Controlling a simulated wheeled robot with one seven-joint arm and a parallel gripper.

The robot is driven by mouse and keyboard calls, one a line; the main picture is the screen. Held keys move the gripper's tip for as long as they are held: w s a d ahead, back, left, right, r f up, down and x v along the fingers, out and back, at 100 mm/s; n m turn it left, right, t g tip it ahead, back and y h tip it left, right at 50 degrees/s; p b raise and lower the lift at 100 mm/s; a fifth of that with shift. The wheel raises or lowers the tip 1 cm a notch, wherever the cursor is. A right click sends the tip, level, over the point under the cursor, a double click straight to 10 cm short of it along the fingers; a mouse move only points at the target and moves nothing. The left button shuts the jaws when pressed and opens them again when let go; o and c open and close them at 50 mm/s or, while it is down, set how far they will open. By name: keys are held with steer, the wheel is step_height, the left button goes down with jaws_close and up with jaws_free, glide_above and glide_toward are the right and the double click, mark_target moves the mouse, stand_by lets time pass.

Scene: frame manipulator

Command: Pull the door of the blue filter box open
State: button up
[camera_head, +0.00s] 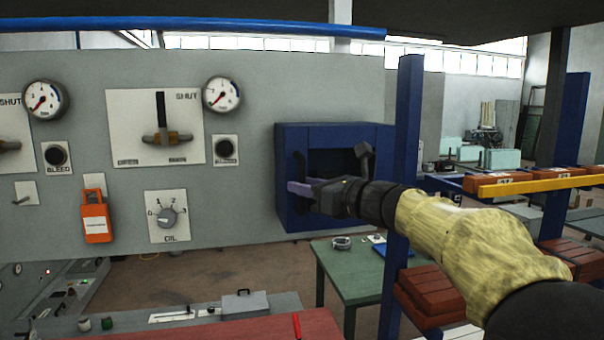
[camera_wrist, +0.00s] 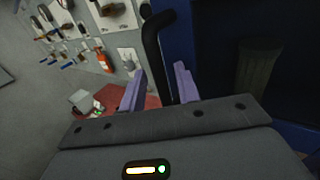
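The blue filter box (camera_head: 340,132) is mounted at the right end of the grey panel in the head view. In the wrist view the black handle (camera_wrist: 152,45) curves down between the two purple fingers of my gripper (camera_wrist: 160,80). A gap shows on each side of the handle, so the fingers look open around it. In the head view my gripper (camera_head: 294,187) is at the handle's lower part. My forearm and gripper body hide part of the box front.
The grey panel (camera_head: 250,190) carries gauges, a lever plate and an orange tag (camera_head: 95,218) left of the box. A blue post (camera_head: 405,130) stands close to my arm. A green table (camera_head: 345,262) is below the box. Brick-loaded racks stand at right.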

steer(key=shift+x, duration=0.85)
jaws_close()
